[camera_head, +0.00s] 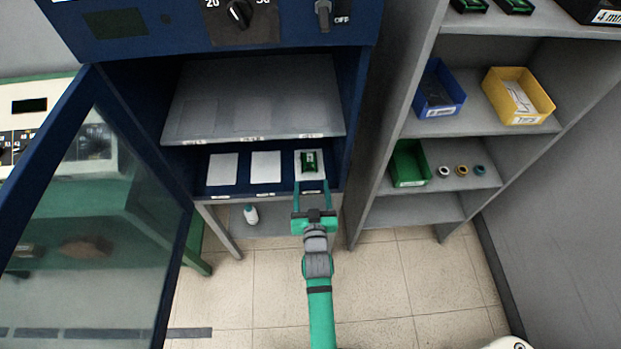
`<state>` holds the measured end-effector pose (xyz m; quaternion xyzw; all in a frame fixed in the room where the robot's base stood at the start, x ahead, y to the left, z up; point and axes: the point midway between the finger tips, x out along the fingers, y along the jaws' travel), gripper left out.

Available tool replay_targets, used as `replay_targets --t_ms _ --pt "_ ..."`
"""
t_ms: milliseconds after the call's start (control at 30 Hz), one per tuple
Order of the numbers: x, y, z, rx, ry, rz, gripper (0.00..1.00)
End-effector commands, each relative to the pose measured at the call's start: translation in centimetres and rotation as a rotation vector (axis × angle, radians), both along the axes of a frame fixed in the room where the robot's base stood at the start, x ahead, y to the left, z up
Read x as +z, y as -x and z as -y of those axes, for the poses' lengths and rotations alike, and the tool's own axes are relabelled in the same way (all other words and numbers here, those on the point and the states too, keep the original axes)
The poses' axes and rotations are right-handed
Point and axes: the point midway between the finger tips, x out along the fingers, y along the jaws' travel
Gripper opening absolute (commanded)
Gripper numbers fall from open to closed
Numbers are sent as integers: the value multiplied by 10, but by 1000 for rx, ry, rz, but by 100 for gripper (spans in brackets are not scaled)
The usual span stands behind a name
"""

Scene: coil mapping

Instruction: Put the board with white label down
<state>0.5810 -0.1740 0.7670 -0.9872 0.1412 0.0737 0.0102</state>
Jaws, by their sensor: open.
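A small green board (310,162) lies on the rightmost of several white pads on the lower level of the blue cabinet. A label on the board is too small to make out. My gripper (311,187) is open, with its two green fingers reaching over the front edge of that level. The fingertips are close to the board and its pad. I cannot tell whether they still touch the board.
The cabinet's glass door (95,220) stands open at left. A grey shelf (255,95) is above the pads. A white bottle (251,214) stands below. At right, a grey rack holds blue (438,90), yellow (518,97) and green (409,164) bins.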

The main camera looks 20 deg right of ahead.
Motion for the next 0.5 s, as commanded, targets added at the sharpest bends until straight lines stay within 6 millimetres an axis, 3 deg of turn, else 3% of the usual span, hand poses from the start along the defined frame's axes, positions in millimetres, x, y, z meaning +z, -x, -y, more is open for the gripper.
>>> replay_targets --t_ms 367,500 --pt "2 19 -6 1 0 -1 62" --pt "-4 43 -20 21 6 -11 62"
